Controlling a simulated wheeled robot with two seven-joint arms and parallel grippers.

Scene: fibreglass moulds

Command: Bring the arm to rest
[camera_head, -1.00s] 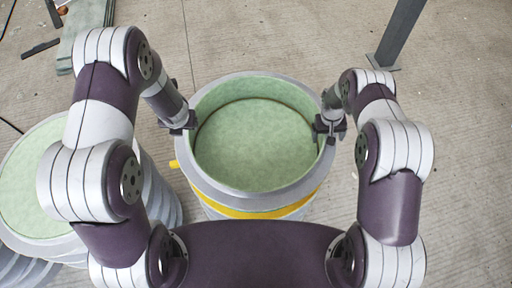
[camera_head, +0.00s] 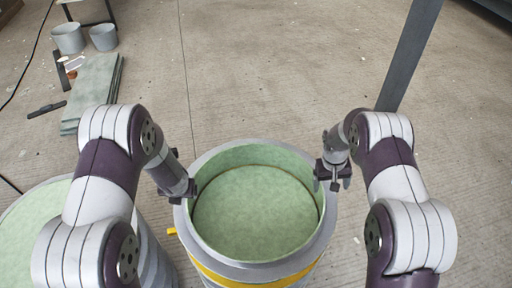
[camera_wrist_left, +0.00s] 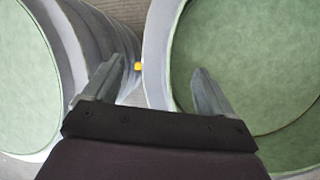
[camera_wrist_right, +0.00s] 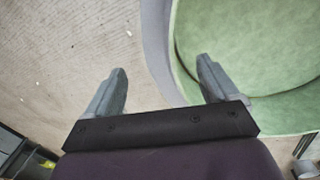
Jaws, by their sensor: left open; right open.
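A round grey mould with a green inside (camera_head: 255,210) stands on the floor in front of me, with a yellow band around its outer wall. My left gripper (camera_head: 183,200) is at its left rim, and my right gripper (camera_head: 333,185) is at its upper right rim. In the left wrist view the left fingers (camera_wrist_left: 155,85) are spread, with the mould's rim between them or below; I cannot tell whether they touch it. In the right wrist view the right fingers (camera_wrist_right: 163,85) are spread, with the right one over the mould and nothing held.
Another green-topped round mould (camera_head: 30,225) stands at the left, close to my left arm. Green sheets (camera_head: 95,90) lie on the floor at upper left, near two grey buckets (camera_head: 68,38). A dark post (camera_head: 408,55) rises at upper right. The floor behind the mould is clear.

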